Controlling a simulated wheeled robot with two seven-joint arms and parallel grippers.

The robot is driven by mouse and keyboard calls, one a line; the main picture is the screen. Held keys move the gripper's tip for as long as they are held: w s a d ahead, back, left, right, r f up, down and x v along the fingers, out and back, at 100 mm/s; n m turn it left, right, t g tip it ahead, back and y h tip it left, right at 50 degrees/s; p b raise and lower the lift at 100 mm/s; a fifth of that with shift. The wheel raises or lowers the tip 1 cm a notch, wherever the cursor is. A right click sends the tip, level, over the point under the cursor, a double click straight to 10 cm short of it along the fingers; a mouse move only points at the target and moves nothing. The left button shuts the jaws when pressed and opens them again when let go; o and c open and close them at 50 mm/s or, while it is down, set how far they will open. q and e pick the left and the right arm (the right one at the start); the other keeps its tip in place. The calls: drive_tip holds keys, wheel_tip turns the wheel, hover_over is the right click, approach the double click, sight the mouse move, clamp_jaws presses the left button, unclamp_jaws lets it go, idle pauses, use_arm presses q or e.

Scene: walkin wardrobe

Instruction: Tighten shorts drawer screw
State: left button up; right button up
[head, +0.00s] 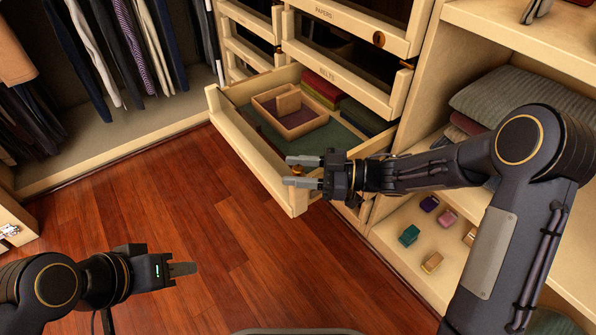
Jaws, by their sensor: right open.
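A pale wooden drawer (247,155) is pulled out in the middle of the head view, with a green-lined floor. Its own label is not readable, so I cannot tell whether it is the shorts drawer. I cannot make out a screw or a screwdriver. My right gripper (302,172) is open, its two grey fingers apart and pointing left, over the right end of the drawer front. Nothing shows between the fingers; contact with the drawer is unclear. My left gripper (184,268) is at lower left above the floor, seen edge-on, with no object visible in it.
The open drawer holds a small wooden tray (262,101) and folded clothes (322,88). A drawer labelled BELTS (340,72) is above it. Hanging clothes (120,50) are left. The red wooden floor (180,200) is clear.

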drive_tip(key=shift+c, duration=0.3)
clamp_jaws()
drive_tip(key=shift+m+t, duration=0.4)
drive_tip(key=shift+t, duration=0.2)
